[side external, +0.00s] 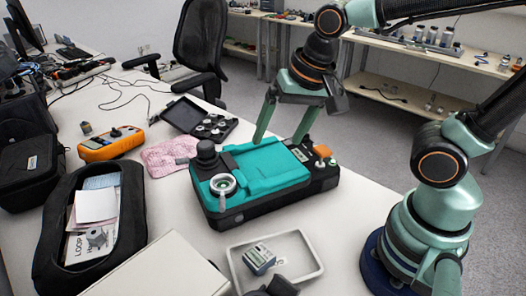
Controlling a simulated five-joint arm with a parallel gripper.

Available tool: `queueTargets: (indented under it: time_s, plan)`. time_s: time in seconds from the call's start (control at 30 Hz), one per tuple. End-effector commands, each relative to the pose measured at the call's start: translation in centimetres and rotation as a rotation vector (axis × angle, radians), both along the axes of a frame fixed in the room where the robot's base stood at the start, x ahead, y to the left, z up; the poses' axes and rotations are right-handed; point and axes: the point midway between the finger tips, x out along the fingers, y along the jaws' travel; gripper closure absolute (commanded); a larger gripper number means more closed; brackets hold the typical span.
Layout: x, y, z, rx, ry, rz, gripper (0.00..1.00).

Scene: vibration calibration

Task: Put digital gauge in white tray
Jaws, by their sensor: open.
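A small blue-grey device with a display, which looks like the digital gauge (259,259), lies inside the white tray (317,272), in its left part. The tray sits at the front of the table. My gripper (281,138) is open, with its two green fingers pointing down over the back of a teal and black instrument (262,172). Nothing shows between the fingers. It is well behind the tray and apart from the gauge. Whether the fingertips touch the instrument I cannot tell.
A round dial-like part (223,184) sits on the instrument's left end. An orange meter (111,144), a pink cloth (170,155) and an open black case (199,119) lie behind. A black bag (50,235) stands left, and a white box (165,272) is beside the tray.

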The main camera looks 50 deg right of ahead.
Motion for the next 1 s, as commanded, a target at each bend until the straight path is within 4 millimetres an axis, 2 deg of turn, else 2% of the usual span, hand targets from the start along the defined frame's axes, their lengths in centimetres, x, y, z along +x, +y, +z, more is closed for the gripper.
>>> queueTargets:
  time_s: [0.1, 0.33, 0.5, 1.0]
  plan:
    - [0.2, -2.6, 1.4, -0.093, -0.083, 0.178, 0.1]
    - [0.0, -5.6, 2.8, -0.247, -0.162, 0.422, 0.1]
    - [-0.1, -6.2, 3.0, -0.285, -0.175, 0.48, 0.1]
    - [-0.1, -6.1, 3.0, -0.285, -0.175, 0.483, 0.1]
